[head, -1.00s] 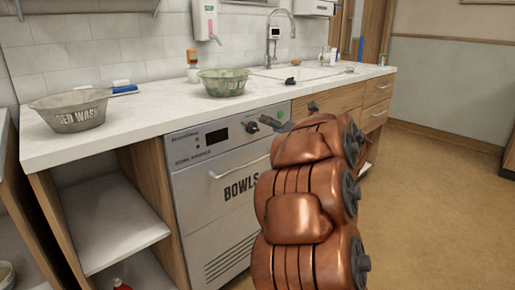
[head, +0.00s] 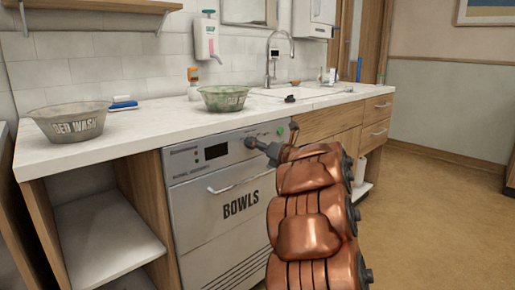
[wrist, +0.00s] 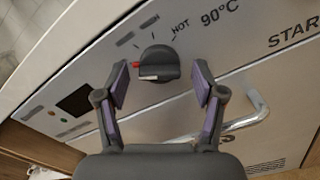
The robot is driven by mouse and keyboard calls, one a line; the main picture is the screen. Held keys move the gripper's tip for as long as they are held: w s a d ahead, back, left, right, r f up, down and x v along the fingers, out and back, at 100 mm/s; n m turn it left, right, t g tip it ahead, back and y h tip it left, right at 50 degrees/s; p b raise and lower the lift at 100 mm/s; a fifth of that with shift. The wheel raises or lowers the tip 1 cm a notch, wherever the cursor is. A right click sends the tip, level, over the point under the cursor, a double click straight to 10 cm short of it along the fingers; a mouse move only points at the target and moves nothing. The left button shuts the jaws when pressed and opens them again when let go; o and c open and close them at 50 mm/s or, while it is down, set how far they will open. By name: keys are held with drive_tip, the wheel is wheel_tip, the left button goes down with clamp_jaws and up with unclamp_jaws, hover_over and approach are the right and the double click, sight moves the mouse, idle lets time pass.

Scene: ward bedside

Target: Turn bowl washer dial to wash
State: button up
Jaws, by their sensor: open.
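The bowl washer (head: 205,205) is a grey front-panel machine under the counter, marked BOWLS. Its dark round dial (wrist: 157,64) shows in the wrist view, with a pale bar on its lower edge and a red mark at its left. Tick marks and the words HOT and 90°C are printed above and right of it. My gripper (wrist: 161,72) is open, with purple-padded fingers on either side of the dial and a visible gap to each.
The washer's handle (wrist: 248,118) is below right of the dial, and a dark display (wrist: 74,101) is to its left. The counter (head: 150,132) above holds a bed wash bowl (head: 70,122) and a green bowl (head: 223,98). Open floor lies at right.

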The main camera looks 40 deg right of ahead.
drive_tip(key=c, duration=1.1)
drive_tip(key=shift+c, duration=0.2)
drive_tip(key=shift+r+m+p, duration=0.15)
drive_tip(key=shift+m+p, duration=0.15)
drive_tip(key=shift+p, duration=0.1)
drive_tip(key=shift+m+p, duration=7.6)
drive_tip(key=shift+p, duration=1.1)
